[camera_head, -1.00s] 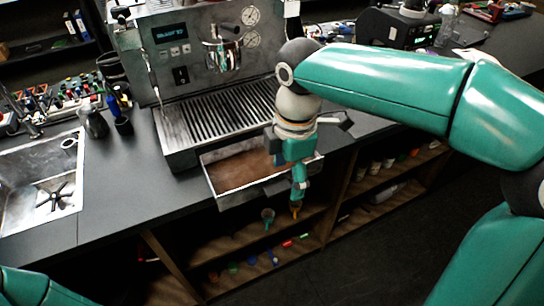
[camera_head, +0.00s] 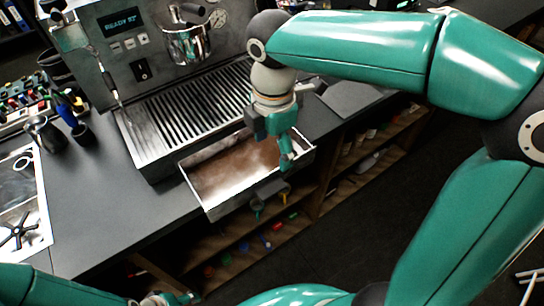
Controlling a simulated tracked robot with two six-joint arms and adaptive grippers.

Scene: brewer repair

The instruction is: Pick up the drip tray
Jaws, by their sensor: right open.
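The drip tray (camera_head: 199,196) is a metal drawer-like tray with brown residue inside. It sticks out from under the slatted grille at the front of the espresso machine (camera_head: 150,85), past the counter edge. A dark grey handle is at its front. My right gripper (camera_head: 272,198) is open and points down at the tray's front, by the handle. It covers part of the tray's right side. Whether its fingers touch the handle is unclear. Part of my left arm shows along the bottom left edge, but its fingers do not.
The slatted grille (camera_head: 185,107) lies above the tray. Shelves (camera_head: 235,255) with small coloured items lie below. Open floor is at the lower right.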

